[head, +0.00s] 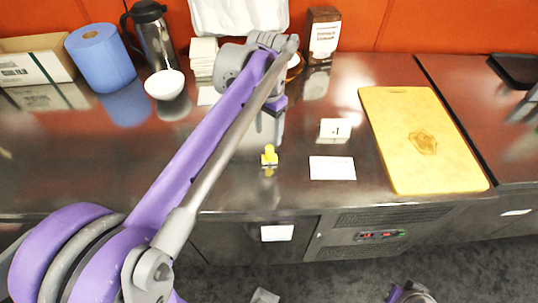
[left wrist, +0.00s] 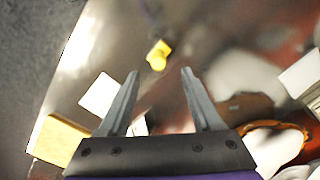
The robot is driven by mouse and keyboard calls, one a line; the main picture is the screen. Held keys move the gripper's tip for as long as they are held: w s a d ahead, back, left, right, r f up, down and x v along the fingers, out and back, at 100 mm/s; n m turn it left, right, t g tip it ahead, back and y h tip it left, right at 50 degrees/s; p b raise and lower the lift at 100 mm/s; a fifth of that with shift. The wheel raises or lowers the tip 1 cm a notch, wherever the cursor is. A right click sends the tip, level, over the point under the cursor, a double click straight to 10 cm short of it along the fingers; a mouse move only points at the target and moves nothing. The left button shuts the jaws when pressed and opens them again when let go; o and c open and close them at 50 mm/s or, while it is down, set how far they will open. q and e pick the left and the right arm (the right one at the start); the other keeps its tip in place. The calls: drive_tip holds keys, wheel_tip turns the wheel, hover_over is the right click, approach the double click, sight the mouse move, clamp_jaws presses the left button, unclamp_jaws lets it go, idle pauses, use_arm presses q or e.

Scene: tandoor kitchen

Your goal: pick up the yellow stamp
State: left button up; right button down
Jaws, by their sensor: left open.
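The small yellow stamp (head: 269,155) stands upright on the dark metal counter, near its front edge, left of a white card. In the left wrist view the yellow stamp (left wrist: 158,55) is beyond the fingertips, roughly between their lines, with nothing touching it. My left gripper (head: 278,128) points down over the counter, just behind the stamp in the head view. Its fingers (left wrist: 160,72) are open and empty.
A white card (head: 332,168), a small folded sign (head: 335,129) and a yellow cutting board (head: 400,150) lie to the right. A white bowl (head: 164,84), blue roll (head: 100,58), stacked white items (head: 203,57) and a brown package (head: 323,32) stand behind. The counter left of the stamp is clear.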

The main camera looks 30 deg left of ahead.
sight(270, 147)
use_arm(q)
wheel_tip(270, 147, down, 8)
drive_tip(key=shift+w+d+r+b, duration=0.1)
drive_tip(key=shift+d+b, duration=0.05)
drive_tip(key=shift+b, duration=0.15)
drive_tip(key=shift+c, duration=0.2)
clamp_jaws()
